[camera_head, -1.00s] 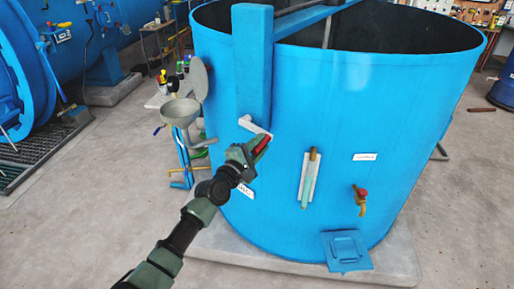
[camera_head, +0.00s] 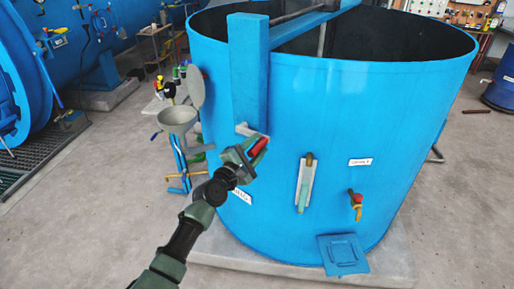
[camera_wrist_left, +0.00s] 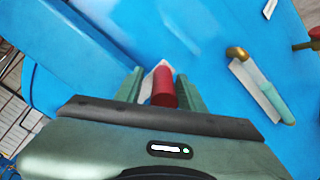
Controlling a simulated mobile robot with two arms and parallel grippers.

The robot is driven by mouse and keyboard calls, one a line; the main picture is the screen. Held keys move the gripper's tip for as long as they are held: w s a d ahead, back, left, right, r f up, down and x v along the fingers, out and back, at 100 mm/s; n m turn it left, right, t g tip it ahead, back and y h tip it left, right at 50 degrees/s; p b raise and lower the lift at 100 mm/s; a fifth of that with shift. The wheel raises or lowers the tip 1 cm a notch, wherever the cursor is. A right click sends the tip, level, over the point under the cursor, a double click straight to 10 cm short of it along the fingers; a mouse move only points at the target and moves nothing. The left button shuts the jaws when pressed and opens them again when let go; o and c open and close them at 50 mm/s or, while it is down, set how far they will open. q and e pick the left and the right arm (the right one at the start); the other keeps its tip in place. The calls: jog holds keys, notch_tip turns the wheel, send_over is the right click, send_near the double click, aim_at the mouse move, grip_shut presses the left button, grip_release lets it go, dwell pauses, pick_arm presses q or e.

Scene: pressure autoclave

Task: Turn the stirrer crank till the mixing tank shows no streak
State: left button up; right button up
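The mixing tank (camera_head: 330,110) is a large open blue vat. The stirrer crank (camera_head: 247,130) is a pale arm with a red handle (camera_head: 259,147), low on the blue post at the tank's front left. In the left wrist view the red handle (camera_wrist_left: 163,88) lies between the fingers of my left gripper (camera_wrist_left: 160,85), closer to the right finger, with a gap at the left one. That gripper (camera_head: 242,156) looks open around the handle. A pale green sight tube (camera_head: 303,185) with a brass top is on the tank front; I cannot make out a streak. My right gripper is not in view.
A grey funnel bowl (camera_head: 178,117) stands left of the tank. Concrete floor is clear at the left front.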

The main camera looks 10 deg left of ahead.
pick_arm(q)
jog(key=shift+f, duration=0.1)
jog(key=shift+s+a, duration=0.1)
jog(key=shift+s, duration=0.2)
jog(key=v, duration=0.7)
jog(key=shift+s, duration=0.15)
dwell(1.0)
